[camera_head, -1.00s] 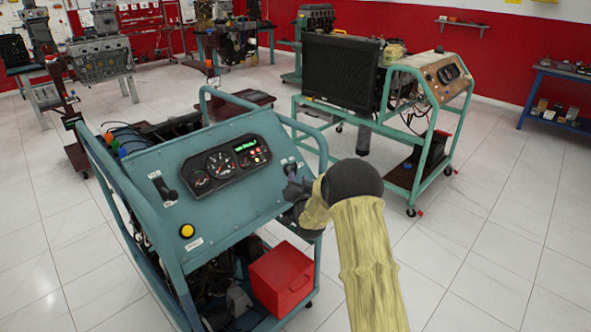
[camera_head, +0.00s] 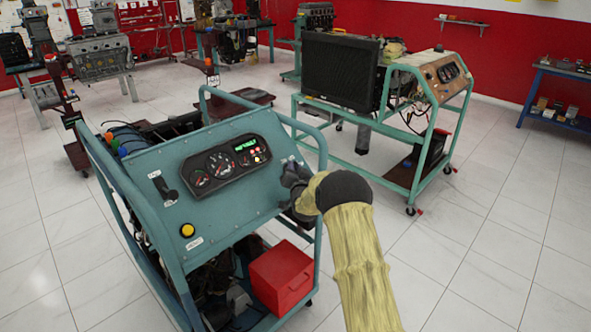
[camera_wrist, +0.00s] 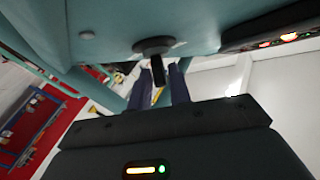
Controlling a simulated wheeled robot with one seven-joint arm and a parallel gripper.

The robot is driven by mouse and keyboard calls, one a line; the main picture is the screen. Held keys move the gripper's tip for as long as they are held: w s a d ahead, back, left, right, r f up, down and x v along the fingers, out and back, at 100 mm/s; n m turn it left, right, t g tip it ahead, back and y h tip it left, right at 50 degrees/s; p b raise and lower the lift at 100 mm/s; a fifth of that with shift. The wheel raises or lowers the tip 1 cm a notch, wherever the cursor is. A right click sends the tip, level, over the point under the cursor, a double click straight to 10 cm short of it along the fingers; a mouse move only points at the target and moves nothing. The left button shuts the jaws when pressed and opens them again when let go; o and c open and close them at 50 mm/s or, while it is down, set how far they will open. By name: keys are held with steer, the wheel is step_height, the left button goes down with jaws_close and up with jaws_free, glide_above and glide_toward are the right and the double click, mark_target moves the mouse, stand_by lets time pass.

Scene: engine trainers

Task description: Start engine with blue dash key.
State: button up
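The teal-blue engine trainer has a sloped dash panel (camera_head: 215,205) with a gauge cluster (camera_head: 227,162). In the wrist view, the dash panel (camera_wrist: 110,25) fills the top. A dark ignition switch (camera_wrist: 153,44) with a black key (camera_wrist: 157,70) sticks out from it. My gripper (camera_wrist: 157,85) has one finger on each side of the key, with a small gap visible around it, so it appears open. In the head view, my gripper (camera_head: 292,172) is at the right end of the dash and hides the key.
A yellow button (camera_head: 187,230) and a black lever (camera_head: 166,190) are on the dash's left side. The trainer's teal tube frame (camera_head: 312,135) rises close behind my gripper. A red box (camera_head: 281,277) sits low. A second trainer (camera_head: 428,80) stands at right with open floor between.

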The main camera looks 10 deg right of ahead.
steer(key=shift+d, duration=0.1)
jaws_close()
steer(key=shift+d+f+n+y+b, duration=0.1)
steer(key=shift+f+n+y+b, duration=0.1)
steer(key=shift+n+y+b, duration=0.35)
steer(key=shift+b, duration=0.55)
steer(key=n+y+b, duration=0.2)
steer(key=b, duration=0.1)
steer(key=shift+d+f+n+t+y, duration=0.15)
steer(key=shift+f+n+t+y, duration=0.1)
steer(key=shift+n+t, duration=0.15)
steer(key=n+y+b, duration=0.1)
steer(key=n+y, duration=0.2)
steer(key=shift+d+y+b, duration=0.1)
steer(key=shift+y+b, duration=0.2)
steer(key=shift+b, duration=0.05)
steer(key=shift+w+d+r+n+g+y, duration=0.1)
steer(key=shift+n+g+y, duration=0.6)
steer(key=shift+n+y, duration=0.7)
steer(key=shift+w+d+r+n+g+y, duration=0.1)
steer(key=shift+n+g+y, duration=0.75)
steer(key=shift+n, duration=0.8)
steer(key=shift+a+y, duration=0.1)
steer(key=shift+y, duration=0.25)
